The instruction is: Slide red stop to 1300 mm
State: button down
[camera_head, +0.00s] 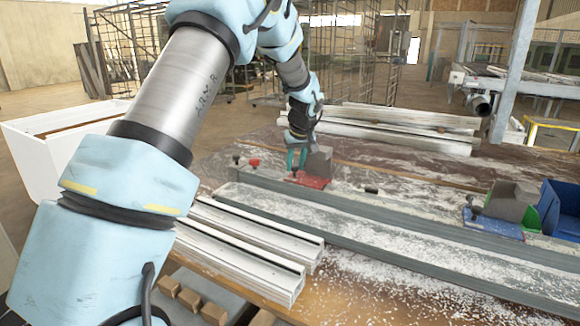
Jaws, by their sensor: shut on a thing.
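The red stop (313,182) sits on the long grey rail (350,205) near the middle of the picture. A grey block (319,162) stands upright on it. My gripper (296,162) reaches down from behind, its teal fingers closed at the left end of the red stop, beside the grey block. The exact grip is small and partly hidden. A blue stop (490,224) with a brownish-grey block (508,201) sits farther right. I cannot read any millimetre marks on the rail.
White profiles (245,240) lie at the front left of the bench, and more profiles (400,128) lie behind. Small knobs (371,190) stand along the rail. Blue (562,208) and green bins stand at the right. White chips cover the front bench top. The rail between the stops looks mostly clear.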

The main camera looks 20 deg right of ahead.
jog(key=c, duration=0.9)
grip_release()
jog(key=b+v, duration=0.3)
jog(key=v, duration=0.7)
jog(key=shift+s+r, duration=0.15)
jog(key=shift+r, duration=0.25)
jog(key=s+a+f+g, duration=0.1)
jog(key=s+a+f, duration=0.2)
jog(key=a, duration=0.7)
jog(key=s+a+f+g, duration=0.1)
jog(key=s+a+f, duration=0.15)
jog(key=a, duration=0.65)
jog(key=shift+m+g, duration=0.4)
jog(key=shift+g, duration=0.1)
jog(key=s+a+f, duration=0.2)
jog(key=s+a, duration=0.2)
jog(key=s, duration=0.1)
jog(key=s+a+f, duration=0.2)
jog(key=s+a, duration=0.3)
jog(key=s+a+f, duration=0.2)
jog(key=s+a, duration=0.3)
jog(key=shift+s+a+f, duration=0.15)
jog(key=shift+a+f, duration=0.05)
jog(key=shift+a, duration=0.05)
